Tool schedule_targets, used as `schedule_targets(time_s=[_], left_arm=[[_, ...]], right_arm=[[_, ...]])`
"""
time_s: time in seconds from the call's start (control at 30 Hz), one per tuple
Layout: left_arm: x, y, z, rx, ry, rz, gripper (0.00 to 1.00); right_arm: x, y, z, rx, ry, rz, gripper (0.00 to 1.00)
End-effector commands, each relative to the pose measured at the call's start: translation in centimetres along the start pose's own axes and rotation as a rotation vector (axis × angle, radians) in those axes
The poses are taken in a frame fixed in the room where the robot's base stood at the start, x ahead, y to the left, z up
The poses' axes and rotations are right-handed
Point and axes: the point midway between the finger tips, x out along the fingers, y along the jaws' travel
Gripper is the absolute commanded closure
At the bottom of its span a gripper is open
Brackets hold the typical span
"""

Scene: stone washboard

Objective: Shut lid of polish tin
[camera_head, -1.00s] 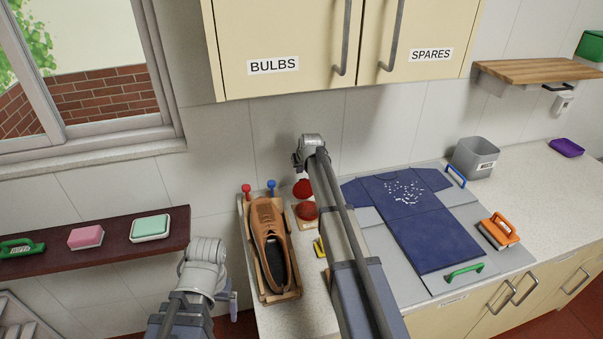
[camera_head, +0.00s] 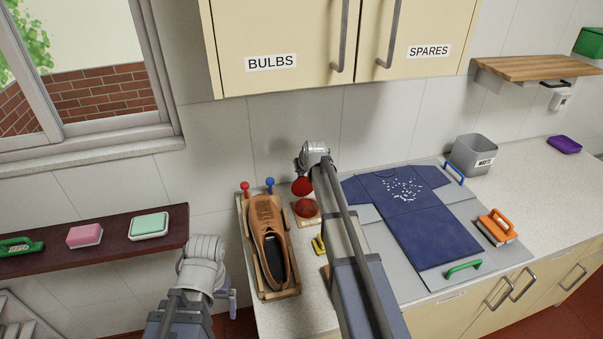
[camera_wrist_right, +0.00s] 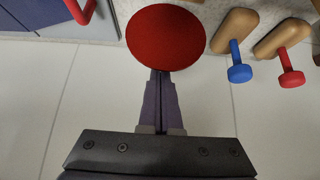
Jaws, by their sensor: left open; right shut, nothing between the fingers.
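The polish tin (camera_head: 306,209) is red and sits open on a small wooden base beside the shoe. Its red lid (camera_head: 302,187) stands raised at the tin's back. In the right wrist view the lid (camera_wrist_right: 166,35) shows as a full red disc. My right gripper (camera_wrist_right: 160,78) is shut and empty, its tips at the disc's edge; I cannot tell whether they touch it. In the head view my right gripper (camera_head: 302,170) is behind and above the lid, partly hidden by its wrist. My left gripper (camera_head: 232,298) hangs low, left of the counter, mostly hidden by its arm.
A small yellow item (camera_head: 318,245) lies in front of the tin. A blue shirt (camera_head: 425,225) on a grey board lies to the right. The wall is close behind.

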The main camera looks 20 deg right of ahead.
Motion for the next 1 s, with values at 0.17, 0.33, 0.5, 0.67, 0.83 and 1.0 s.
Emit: schedule_targets(time_s=[0.17,0.33,0.5,0.67,0.83,1.0], left_arm=[[0.5,0.1,0.0,0.000,0.000,0.000,0.09],[1.5,0.1,-0.1,0.000,0.000,0.000,0.09],[3.7,0.3,-0.2,0.000,0.000,0.000,0.09],[6.7,0.6,-0.4,0.000,0.000,0.000,0.09],[7.8,0.7,-0.5,0.000,0.000,0.000,0.09],[8.2,0.8,-0.5,0.000,0.000,0.000,0.09]], right_arm=[[-0.3,0.0,0.4,0.000,0.033,-0.001,1.00],[-0.7,0.0,1.2,0.001,0.098,0.000,1.00],[-1.4,0.0,2.5,0.001,0.215,0.000,1.00],[-2.0,-0.1,3.9,0.001,0.367,-0.001,1.00],[-3.3,0.0,4.6,0.001,0.456,0.001,1.00],[-3.8,0.0,6.0,0.001,0.453,0.001,1.00]])
